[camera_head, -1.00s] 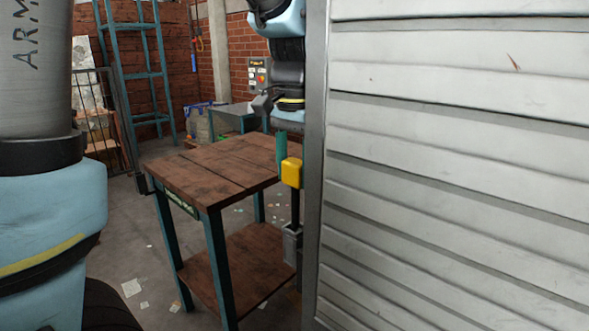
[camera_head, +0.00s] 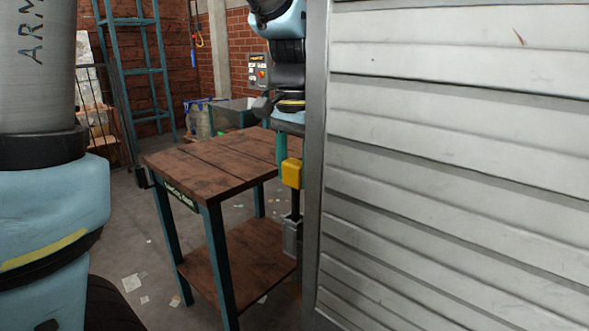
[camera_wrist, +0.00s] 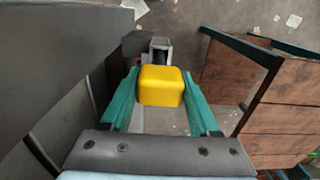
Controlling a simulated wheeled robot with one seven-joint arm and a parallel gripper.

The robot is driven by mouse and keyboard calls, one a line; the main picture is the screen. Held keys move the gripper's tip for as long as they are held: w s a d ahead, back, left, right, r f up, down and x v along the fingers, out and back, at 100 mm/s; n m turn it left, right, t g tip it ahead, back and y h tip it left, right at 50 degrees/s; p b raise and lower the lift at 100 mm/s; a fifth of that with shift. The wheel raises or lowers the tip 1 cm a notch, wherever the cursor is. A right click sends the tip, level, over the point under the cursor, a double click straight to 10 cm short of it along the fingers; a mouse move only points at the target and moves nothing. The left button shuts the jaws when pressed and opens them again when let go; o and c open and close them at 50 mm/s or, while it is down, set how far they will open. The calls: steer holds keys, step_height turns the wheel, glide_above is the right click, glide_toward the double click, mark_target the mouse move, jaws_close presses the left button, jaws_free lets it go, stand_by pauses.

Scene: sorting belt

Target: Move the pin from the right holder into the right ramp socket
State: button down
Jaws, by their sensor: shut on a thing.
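The pin has a yellow block head (camera_head: 291,173) and a black shaft (camera_head: 295,203). My gripper (camera_head: 288,160) is shut on the yellow head, one teal finger on each side in the wrist view (camera_wrist: 160,88). The shaft hangs about upright over a grey square socket (camera_head: 292,238), and its lower end meets the socket's top. Whether the tip is inside is hard to tell. The socket also shows beyond the yellow head in the wrist view (camera_wrist: 160,47). Whether it is the holder or the ramp socket cannot be told from these frames.
A large grey slatted panel (camera_head: 450,170) fills the right side, close to my gripper. A wooden table (camera_head: 205,165) with teal legs and a lower shelf stands just left of the pin. A teal rack (camera_head: 150,70) and a control box (camera_head: 258,72) stand farther back.

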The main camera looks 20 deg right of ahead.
mark_target(294, 197)
steer(key=shift+f+b, duration=1.9)
steer(key=shift+f, duration=1.05)
steer(key=shift+c, duration=0.2)
jaws_free()
step_height(294, 197, up, 11)
steer(key=shift+f+b, duration=0.1)
steer(key=shift+b, duration=0.6)
